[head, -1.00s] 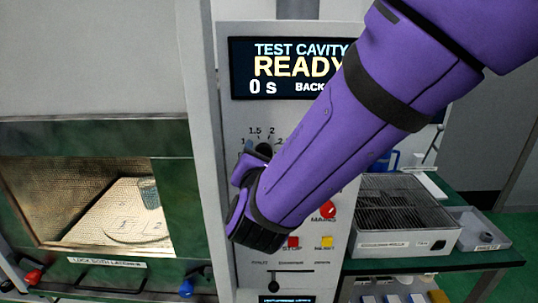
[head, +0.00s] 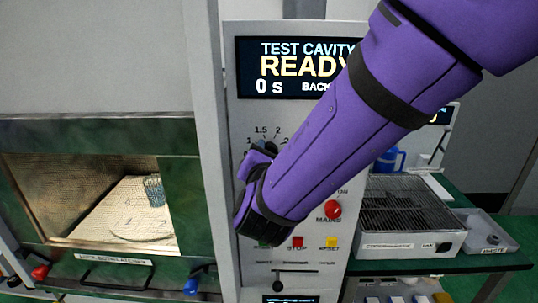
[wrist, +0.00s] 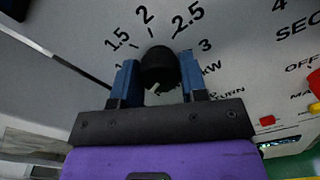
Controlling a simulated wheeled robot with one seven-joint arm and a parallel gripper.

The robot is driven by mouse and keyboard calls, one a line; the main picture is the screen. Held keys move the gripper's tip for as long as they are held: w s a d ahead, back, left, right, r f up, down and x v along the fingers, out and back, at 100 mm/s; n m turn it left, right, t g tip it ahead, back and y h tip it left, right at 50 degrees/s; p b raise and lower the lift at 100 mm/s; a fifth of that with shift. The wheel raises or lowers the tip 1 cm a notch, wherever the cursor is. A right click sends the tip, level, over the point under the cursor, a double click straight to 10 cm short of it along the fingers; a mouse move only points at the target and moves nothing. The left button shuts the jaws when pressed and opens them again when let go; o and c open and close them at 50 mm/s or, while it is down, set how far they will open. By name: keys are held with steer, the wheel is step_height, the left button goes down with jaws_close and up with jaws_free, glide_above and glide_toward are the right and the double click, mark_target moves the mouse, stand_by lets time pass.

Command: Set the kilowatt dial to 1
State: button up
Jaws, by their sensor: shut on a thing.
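The kilowatt dial is a black knob (wrist: 158,66) on the grey panel, with 1.5, 2, 2.5, 3 and kW printed around it in the wrist view. My gripper (wrist: 158,75) has its two blue fingers closed on the knob's left and right sides. In the head view my gripper (head: 258,165) is at the dial, with 1, 1.5 and 2 showing above it. My gripper hides most of the knob there. I cannot tell where the knob's pointer is set.
The display (head: 295,68) above reads TEST CAVITY READY, 0 s. Below are a red MAINS knob (head: 333,209), a red button (head: 297,243), a yellow button (head: 332,243) and a slider (head: 280,271). The lit cavity (head: 110,205) is left. A green table with a grille (head: 405,210) stands right.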

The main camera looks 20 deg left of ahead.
steer(key=shift+m, duration=0.3)
steer(key=m, duration=0.3)
steer(key=shift+m, duration=2.4)
steer(key=o, duration=0.9)
steer(key=shift+o, duration=0.2)
steer(key=v, duration=1.1)
steer(key=shift+w, duration=0.1)
